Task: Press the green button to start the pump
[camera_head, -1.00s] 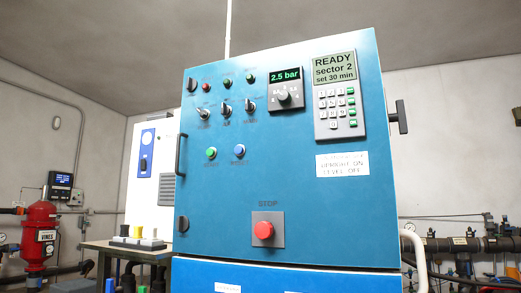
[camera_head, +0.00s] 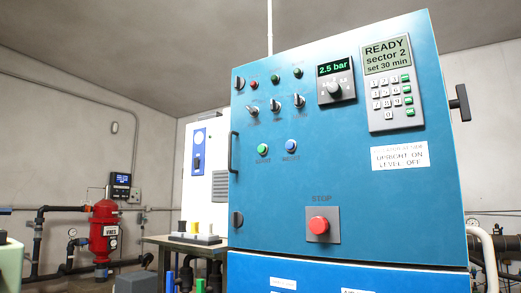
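The blue control cabinet (camera_head: 345,185) fills the middle and right of the head view. The green button (camera_head: 262,149) sits on its door at the left, beside a blue button (camera_head: 291,146) on its right. A red stop button (camera_head: 319,225) on a grey plate is lower on the door. Neither of my grippers shows in the view.
A black door handle (camera_head: 233,152) stands out at the cabinet's left edge, and a dark lever (camera_head: 460,103) at its right side. A table (camera_head: 160,240) with a white cabinet behind it is to the left. A red filter tank (camera_head: 103,232) with pipes stands further left.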

